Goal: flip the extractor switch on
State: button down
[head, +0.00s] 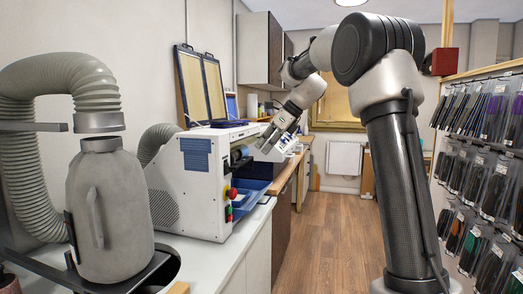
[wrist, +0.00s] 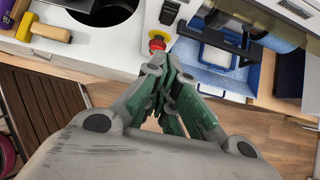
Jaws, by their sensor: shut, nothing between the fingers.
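The extractor is a grey canister (head: 110,210) on the left in the head view, with a ribbed grey hose (head: 60,75) above it. A white machine (head: 185,190) stands beside it on the counter. Its front has a red button (head: 231,193) with yellow around it and a green control (head: 228,213) below. The red button (wrist: 157,43) also shows in the wrist view, just beyond my fingertips. My gripper (head: 264,146) is shut and empty in front of the machine; its green fingers (wrist: 168,66) meet in the wrist view. I cannot tell which control is the extractor switch.
A blue tray (head: 258,170) juts from the machine's front. The worktop has a dark round opening (wrist: 100,10), with a yellow-handled tool (wrist: 50,31) near it. Racks of hanging packets (head: 485,150) line the right. The wooden floor (head: 325,235) is clear between.

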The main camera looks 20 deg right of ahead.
aim_at(228, 169)
jog(key=a+r+x, duration=0.1)
jog(key=x, duration=1.2)
jog(key=shift+w+f, duration=0.25)
jog(key=shift+w, duration=0.25)
jog(key=shift+a, duration=0.2)
jog(key=shift+w+a+f, duration=0.15)
jog(key=shift+a, duration=0.05)
